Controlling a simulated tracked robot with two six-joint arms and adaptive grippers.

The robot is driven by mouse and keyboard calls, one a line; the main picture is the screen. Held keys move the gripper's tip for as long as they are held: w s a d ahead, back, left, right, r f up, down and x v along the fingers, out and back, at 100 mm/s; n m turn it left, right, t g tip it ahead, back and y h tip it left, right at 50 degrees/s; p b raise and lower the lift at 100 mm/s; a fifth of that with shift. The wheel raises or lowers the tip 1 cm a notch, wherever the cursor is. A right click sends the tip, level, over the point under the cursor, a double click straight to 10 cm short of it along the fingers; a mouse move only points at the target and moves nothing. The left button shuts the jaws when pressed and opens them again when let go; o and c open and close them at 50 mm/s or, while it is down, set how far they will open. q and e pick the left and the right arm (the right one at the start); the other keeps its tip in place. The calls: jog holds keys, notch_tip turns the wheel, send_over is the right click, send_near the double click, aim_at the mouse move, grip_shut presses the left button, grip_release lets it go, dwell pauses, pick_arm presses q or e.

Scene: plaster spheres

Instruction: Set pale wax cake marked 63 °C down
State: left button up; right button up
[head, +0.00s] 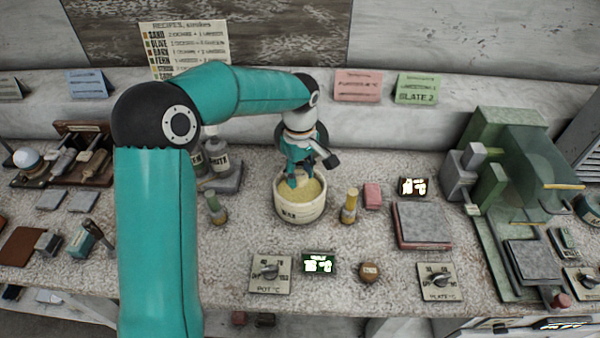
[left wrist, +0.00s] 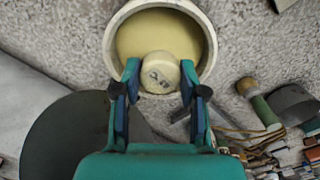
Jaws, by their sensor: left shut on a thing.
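My left gripper (head: 303,176) is over the near-white pot (head: 300,213), which holds a pale yellow content. In the left wrist view the gripper (left wrist: 160,88) is shut on a pale wax cake (left wrist: 160,70) with dark marks on its top, too blurred to read. The cake is held between the two fingertips, in front of the yellow content of the pot (left wrist: 208,45). I cannot tell whether it touches that content. In the head view the fingers largely hide the cake. My right gripper is not in view.
A yellow-topped bottle (head: 349,206) stands right of the pot and a green one (head: 215,207) left of it. A pink block (head: 372,195) and a grey plate (head: 423,224) lie further right. A pot dial (head: 270,273) and a lit display (head: 319,263) are in front.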

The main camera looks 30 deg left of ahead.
pick_arm(q)
jog(key=shift+f+b, duration=1.5)
jog(key=shift+f, duration=0.3)
dwell(0.6)
jog(key=o, duration=1)
jog(key=shift+o, duration=0.2)
jog(key=shift+r, duration=0.15)
jog(key=shift+r+p, duration=1.45)
jog(key=shift+r, duration=0.45)
jog(key=shift+f, duration=0.1)
